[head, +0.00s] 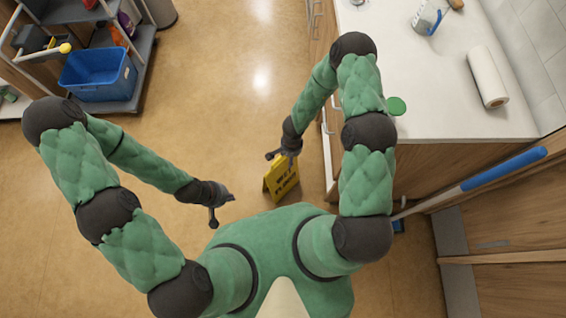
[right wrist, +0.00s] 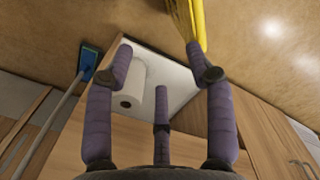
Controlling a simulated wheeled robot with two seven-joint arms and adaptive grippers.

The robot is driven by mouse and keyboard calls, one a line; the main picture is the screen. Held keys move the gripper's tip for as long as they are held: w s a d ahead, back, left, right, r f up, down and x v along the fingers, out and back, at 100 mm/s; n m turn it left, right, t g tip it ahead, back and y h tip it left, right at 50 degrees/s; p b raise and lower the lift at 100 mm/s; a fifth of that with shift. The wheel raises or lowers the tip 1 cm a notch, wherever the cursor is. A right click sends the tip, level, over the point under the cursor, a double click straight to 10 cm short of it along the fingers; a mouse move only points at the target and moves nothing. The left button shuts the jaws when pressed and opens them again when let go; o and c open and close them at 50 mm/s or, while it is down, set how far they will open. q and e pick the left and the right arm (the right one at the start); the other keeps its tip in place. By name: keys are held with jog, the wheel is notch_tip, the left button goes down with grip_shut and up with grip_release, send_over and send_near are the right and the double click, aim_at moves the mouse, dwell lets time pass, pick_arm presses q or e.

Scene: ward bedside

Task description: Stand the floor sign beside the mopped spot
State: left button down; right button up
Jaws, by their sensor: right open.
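The yellow floor sign (head: 283,181) stands folded on the floor in front of the cabinet, lettering on its face. My right gripper (head: 284,156) is at its top edge in the head view. In the right wrist view the sign (right wrist: 199,20) shows at the top, close to one fingertip of the open right gripper (right wrist: 160,62); nothing is between the fingers, and I cannot tell whether they touch it. My left gripper (head: 223,208) is open and empty over the floor, left of the sign. I cannot tell the mopped spot from the bright glare on the floor.
The cabinet counter (head: 440,105) bounds the right side, with a paper towel roll (head: 487,77) on it. A mop (head: 500,170) leans at the lower right. A cart with a blue bin (head: 98,74) stands upper left. The middle floor is clear.

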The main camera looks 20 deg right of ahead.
jog(key=s+a+r+n+y, duration=0.1)
jog(key=s+a+r+n, duration=0.2)
jog(key=s, duration=0.3)
jog(key=s+a+r+n+y, duration=0.2)
jog(key=s+a+r+n, duration=0.1)
jog(key=s+r, duration=0.2)
jog(key=shift+s+a+r+n+t+y, duration=0.3)
jog(key=shift+s+a+n+t, duration=0.05)
jog(key=shift+s+n+t, duration=0.05)
dwell(0.7)
